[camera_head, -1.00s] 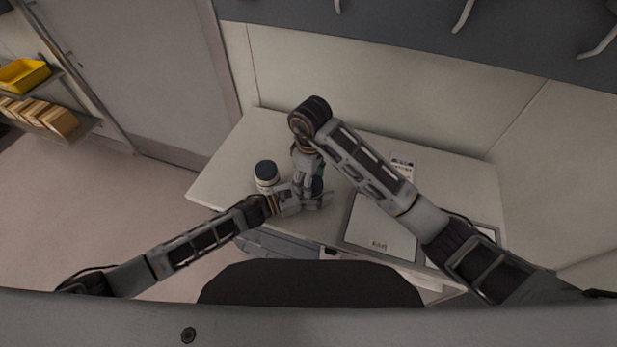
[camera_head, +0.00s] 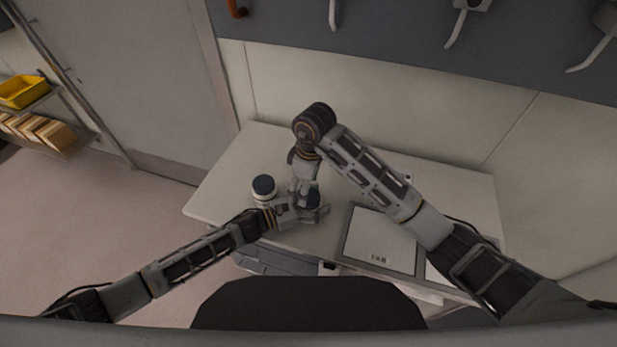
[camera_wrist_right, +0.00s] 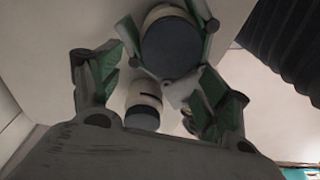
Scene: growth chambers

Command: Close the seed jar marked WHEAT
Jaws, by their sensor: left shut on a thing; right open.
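A pale jar with a dark top (camera_head: 313,201) stands at the table's front left, partly hidden by my grippers. My left gripper (camera_head: 308,213) is shut on this jar from the left. My right gripper (camera_head: 302,190) is open and points down just above and beside it. In the right wrist view the dark round top (camera_wrist_right: 172,48) shows large, with green-padded fingers around it; I cannot tell whether it is a lid in place. A second pale jar with a dark top (camera_head: 264,188) stands upright to the left, apart from both grippers. No jar marking is readable.
The white table (camera_head: 230,185) has free room at its back left. A framed panel with small lettering (camera_head: 378,235) lies at the front right, under my right arm. White hooks (camera_head: 455,30) are on the back wall. A shelf with a yellow bin (camera_head: 22,92) is far left.

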